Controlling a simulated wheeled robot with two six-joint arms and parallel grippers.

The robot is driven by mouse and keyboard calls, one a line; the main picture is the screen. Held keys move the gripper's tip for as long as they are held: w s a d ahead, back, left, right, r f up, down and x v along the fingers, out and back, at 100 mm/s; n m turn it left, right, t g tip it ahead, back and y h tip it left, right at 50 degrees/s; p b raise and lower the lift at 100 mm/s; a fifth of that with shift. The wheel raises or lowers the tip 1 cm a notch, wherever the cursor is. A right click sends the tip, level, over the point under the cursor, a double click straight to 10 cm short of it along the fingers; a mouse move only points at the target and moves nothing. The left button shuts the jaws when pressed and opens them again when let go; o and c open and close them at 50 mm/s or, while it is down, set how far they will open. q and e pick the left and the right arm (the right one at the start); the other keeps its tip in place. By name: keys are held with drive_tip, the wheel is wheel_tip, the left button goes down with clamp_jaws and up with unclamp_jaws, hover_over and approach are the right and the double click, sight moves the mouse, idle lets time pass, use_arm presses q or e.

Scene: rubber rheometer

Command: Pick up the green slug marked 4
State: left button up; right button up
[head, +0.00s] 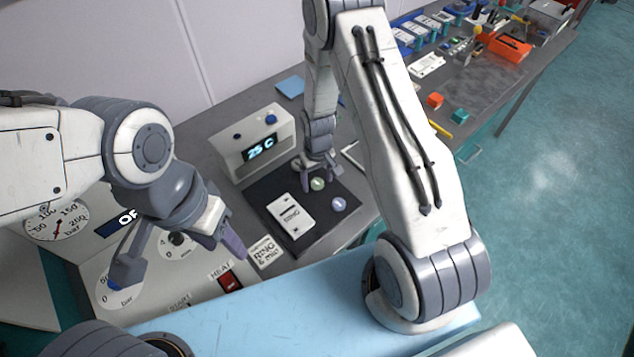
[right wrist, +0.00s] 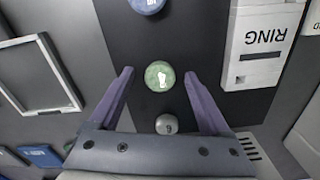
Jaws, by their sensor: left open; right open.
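The green slug (head: 317,183) is a small round disc with a white mark, lying on the black mat (head: 327,222). In the right wrist view the green slug (right wrist: 159,76) lies between and slightly beyond the fingertips; its number is not clearly readable. My right gripper (right wrist: 158,73) is open and empty above it, pointing down; in the head view it (head: 318,168) is just behind the slug. A blue slug (head: 338,204) is nearby, and a grey slug (right wrist: 167,124) shows between the finger bases. My left gripper (head: 232,245) is open and empty, left of the mat.
A white block marked RING (head: 292,215) lies on the mat, left of the slugs. A white display box (head: 252,145) reading 25 C stands behind. An empty metal frame (right wrist: 45,78) lies beside the mat. A red switch (head: 228,281) is on the front panel.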

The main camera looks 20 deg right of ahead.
drive_tip(key=shift+c, duration=0.3)
clamp_jaws()
drive_tip(key=shift+r, duration=0.15)
